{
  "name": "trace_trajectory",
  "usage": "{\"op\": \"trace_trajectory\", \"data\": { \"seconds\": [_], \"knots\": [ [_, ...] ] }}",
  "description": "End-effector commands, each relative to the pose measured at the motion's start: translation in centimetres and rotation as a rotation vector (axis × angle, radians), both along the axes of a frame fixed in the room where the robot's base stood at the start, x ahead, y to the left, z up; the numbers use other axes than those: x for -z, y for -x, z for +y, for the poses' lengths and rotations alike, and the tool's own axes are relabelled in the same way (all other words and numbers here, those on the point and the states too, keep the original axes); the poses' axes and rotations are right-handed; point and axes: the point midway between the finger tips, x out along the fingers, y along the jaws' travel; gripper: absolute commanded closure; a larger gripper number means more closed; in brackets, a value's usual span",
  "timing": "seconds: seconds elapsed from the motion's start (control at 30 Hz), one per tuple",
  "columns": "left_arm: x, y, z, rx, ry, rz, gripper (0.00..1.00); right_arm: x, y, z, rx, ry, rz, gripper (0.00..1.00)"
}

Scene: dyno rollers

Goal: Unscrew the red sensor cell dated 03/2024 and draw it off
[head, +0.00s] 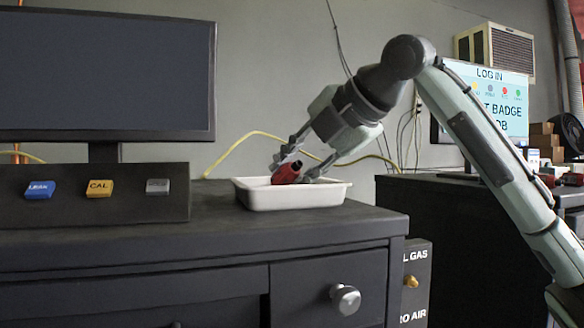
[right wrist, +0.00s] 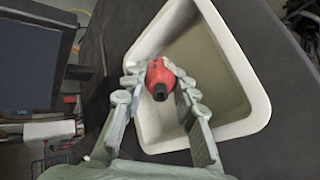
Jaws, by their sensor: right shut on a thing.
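The red sensor cell (head: 287,173) has a dark end and is held tilted over the white tray. It also shows in the right wrist view (right wrist: 160,76), with its dark end toward the camera. My right gripper (head: 294,167) is shut on the red cell, one finger on each side of it. The right wrist view shows the fingertips (right wrist: 158,82) at its sides. No date can be read on the cell. The white tray (head: 290,198) stands on the dark bench top, and the cell is over its left part. My left gripper is not in view.
A large dark monitor (head: 105,75) stands at the left. In front of it is a dark panel (head: 105,208) with blue, yellow and grey blocks. The bench's right edge lies just right of the tray. A yellow hose (head: 235,140) runs along the wall behind.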

Motion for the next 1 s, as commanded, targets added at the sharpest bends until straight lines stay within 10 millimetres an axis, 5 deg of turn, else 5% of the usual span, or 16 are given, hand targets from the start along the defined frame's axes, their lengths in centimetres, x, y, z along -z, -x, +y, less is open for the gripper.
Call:
{"op": "trace_trajectory", "data": {
  "seconds": [0.2, 0.23, 0.4, 0.77, 1.0],
  "knots": [
    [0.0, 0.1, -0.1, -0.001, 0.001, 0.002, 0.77, 0.0, 0.0, 0.0, 0.000, 0.000, 0.000, 1.00],
    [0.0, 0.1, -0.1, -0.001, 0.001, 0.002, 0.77, 0.0, 0.0, 0.0, 0.000, 0.000, 0.000, 0.70],
    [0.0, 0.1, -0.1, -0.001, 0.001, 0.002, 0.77, 0.0, 0.0, 0.0, 0.000, 0.000, 0.000, 0.49],
    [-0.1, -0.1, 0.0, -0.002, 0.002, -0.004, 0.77, -0.2, 0.2, -0.2, 0.000, 0.000, 0.000, 0.48],
    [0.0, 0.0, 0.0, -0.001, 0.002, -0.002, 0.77, -2.4, 2.4, -2.2, 0.002, 0.000, -0.004, 0.48]
  ]
}}
